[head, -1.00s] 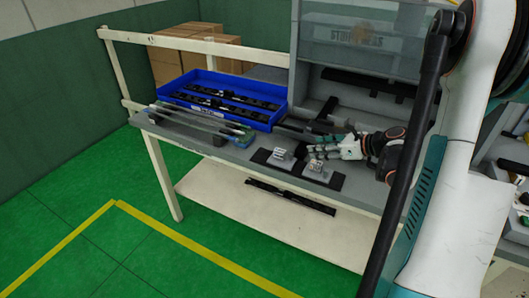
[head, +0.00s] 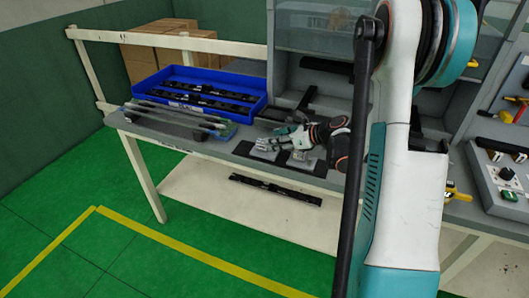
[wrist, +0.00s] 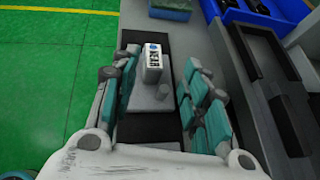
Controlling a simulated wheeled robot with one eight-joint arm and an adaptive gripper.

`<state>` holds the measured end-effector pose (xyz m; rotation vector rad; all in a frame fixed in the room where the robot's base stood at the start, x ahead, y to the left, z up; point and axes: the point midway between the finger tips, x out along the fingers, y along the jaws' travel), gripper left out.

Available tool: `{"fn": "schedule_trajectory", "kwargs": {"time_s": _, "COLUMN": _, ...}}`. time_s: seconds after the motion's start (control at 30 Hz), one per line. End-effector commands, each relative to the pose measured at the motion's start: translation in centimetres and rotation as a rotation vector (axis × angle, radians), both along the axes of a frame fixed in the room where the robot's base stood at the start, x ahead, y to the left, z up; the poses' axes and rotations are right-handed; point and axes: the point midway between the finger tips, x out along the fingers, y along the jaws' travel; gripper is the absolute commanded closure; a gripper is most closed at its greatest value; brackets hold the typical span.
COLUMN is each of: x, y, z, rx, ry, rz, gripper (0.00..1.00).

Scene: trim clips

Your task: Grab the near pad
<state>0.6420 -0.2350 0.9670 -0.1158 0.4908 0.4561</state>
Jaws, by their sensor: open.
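My gripper (head: 280,140) reaches leftward over the bench, low above two small grey plates on dark bases. The left plate (head: 265,154) shows by the fingertips. The right plate (head: 301,158) shows below the gripper, partly covered. In the wrist view my gripper (wrist: 160,95) is open, with teal finger pads on both sides. No finger visibly presses on the block. I cannot tell for certain which plate is the near pad.
A blue tray (head: 257,111) with black strips stands at the back left of the bench. Long rods (head: 170,117) lie along the left. A grey shelf unit (head: 285,85) rises behind. A black strip (head: 275,189) lies on the lower shelf.

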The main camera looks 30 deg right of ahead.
Motion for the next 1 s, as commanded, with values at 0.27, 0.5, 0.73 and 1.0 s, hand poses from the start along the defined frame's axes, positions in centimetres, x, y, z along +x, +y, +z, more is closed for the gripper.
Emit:
{"fn": "schedule_trajectory", "kwargs": {"time_s": 0.27, "x": 2.3, "y": 1.3, "z": -2.0, "rx": -0.001, "ry": 0.0, "rz": 0.0, "gripper": 0.58}}
{"fn": "schedule_trajectory", "kwargs": {"time_s": 0.5, "x": 2.3, "y": 1.3, "z": -1.9, "rx": -0.001, "ry": 0.0, "rz": 0.0, "gripper": 0.72}}
{"fn": "schedule_trajectory", "kwargs": {"time_s": 0.73, "x": 2.3, "y": 1.3, "z": -1.9, "rx": -0.001, "ry": 0.0, "rz": 0.0, "gripper": 1.0}}
{"fn": "schedule_trajectory", "kwargs": {"time_s": 1.0, "x": 2.2, "y": 1.3, "z": -1.9, "rx": -0.001, "ry": 0.0, "rz": 0.0, "gripper": 1.0}}
